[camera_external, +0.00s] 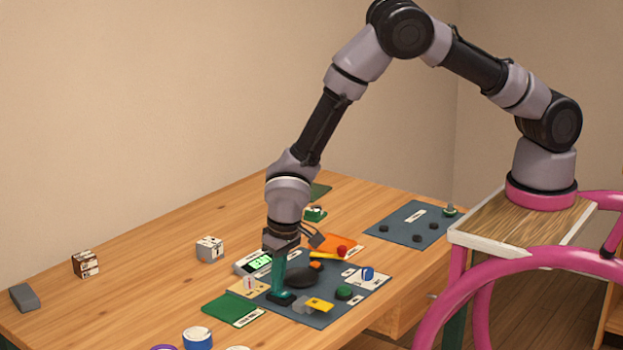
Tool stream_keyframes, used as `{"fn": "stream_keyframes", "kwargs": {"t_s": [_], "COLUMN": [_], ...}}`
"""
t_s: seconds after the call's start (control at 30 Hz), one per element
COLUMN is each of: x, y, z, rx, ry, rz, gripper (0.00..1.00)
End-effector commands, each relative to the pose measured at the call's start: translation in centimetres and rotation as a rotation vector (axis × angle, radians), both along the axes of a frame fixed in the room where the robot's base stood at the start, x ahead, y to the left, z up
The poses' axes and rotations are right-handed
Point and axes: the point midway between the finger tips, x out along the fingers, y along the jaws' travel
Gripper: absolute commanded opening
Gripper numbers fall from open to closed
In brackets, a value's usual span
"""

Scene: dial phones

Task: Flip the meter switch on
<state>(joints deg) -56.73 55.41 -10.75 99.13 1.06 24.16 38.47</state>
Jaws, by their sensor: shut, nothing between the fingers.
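The meter with a lit green display (260,263) sits on the table, just left of my gripper. My gripper (279,291) points straight down with its teal fingers shut and empty. Its tips are low over the dark blue panel (318,319), beside a small black part (281,299). I cannot tell whether the tips touch that part. A small cream block with a red mark (248,285) stands left of the fingers. The meter's switch is too small or hidden to make out, so its position cannot be told.
Around the fingers are a black round dial (306,278), a yellow piece (319,304), a green button (344,292) and a blue knob (367,274). A green mat (232,308) lies in front left. Another panel (400,222) lies behind right.

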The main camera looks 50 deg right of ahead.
Motion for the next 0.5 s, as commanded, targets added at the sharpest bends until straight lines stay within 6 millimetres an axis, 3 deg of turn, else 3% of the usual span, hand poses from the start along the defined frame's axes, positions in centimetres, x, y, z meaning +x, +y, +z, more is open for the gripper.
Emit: {"fn": "stream_keyframes", "kwargs": {"t_s": [0.5], "x": [-1.7], "y": [-0.1], "z": [-0.3], "rx": [-0.008], "ry": [0.004], "rz": [0.006], "gripper": [0.00]}}
